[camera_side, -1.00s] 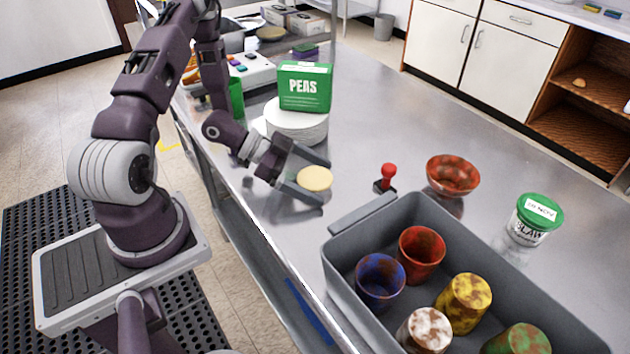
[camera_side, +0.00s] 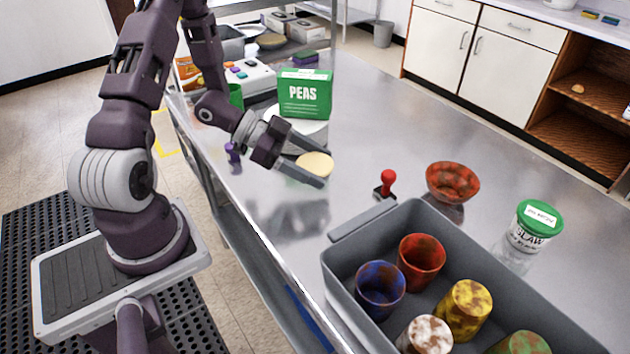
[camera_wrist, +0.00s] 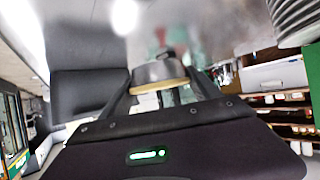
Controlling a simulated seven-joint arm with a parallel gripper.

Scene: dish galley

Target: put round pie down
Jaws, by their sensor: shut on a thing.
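The round pie (camera_side: 314,165) has a pale yellow top and is held between the two fingers of my gripper (camera_side: 308,168), above the steel counter in the side view. My gripper is shut on it, reaching in from the left. In the wrist view the pie (camera_wrist: 158,82) shows as a grey-sided disc with a tan rim, between the fingertips. Part of its side is hidden by the fingers in the side view.
A green PEAS box (camera_side: 305,95) stands with a stack of white plates (camera_side: 318,132) behind my gripper. A red-handled stamp (camera_side: 386,183), a red bowl (camera_side: 452,182), a slaw tub (camera_side: 535,226) and a grey bin (camera_side: 345,250) of cups stand to the right. Bare counter (camera_side: 290,225) lies in front.

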